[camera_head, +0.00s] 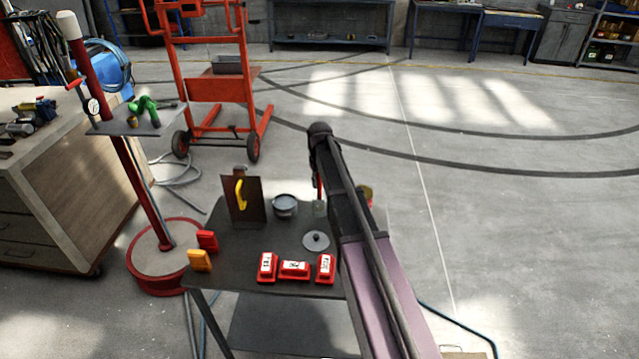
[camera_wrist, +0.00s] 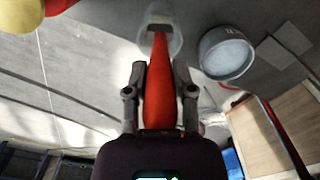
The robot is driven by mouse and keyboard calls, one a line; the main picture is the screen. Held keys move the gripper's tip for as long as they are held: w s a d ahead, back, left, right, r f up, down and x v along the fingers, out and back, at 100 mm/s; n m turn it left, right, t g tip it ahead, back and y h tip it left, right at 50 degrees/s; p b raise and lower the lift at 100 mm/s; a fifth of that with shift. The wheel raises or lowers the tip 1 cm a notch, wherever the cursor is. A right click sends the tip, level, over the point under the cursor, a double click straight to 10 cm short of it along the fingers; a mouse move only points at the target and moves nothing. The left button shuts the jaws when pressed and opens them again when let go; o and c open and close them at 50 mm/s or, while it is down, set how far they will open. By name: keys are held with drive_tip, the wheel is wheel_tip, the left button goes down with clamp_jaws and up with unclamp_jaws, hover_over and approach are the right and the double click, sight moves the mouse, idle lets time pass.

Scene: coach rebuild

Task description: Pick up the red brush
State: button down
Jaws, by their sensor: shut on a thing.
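The red brush (camera_wrist: 157,92) is between the two fingers of my gripper (camera_wrist: 160,76), and the gripper is shut on it. Its grey ferrule end points to a clear jar (camera_wrist: 152,42) at the top of the wrist view. In the head view a thin strip of the brush (camera_head: 318,186) shows below the dark end of my arm, above the clear jar (camera_head: 320,208) on the dark table (camera_head: 230,262). I cannot tell whether the brush tip is inside the jar. My arm hides much of this spot.
A tin (camera_head: 285,206), a round lid (camera_head: 316,241), several red blocks (camera_head: 294,270) with white labels and a brown panel with a yellow handle (camera_head: 240,195) crowd the table. A red stand (camera_head: 128,170) is at left. A red trolley (camera_head: 215,90) stands behind. Floor at right is open.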

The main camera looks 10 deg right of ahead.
drive_tip(key=shift+r+p, duration=4.65)
drive_tip(key=shift+r, duration=0.15)
drive_tip(key=shift+s+f, duration=0.1)
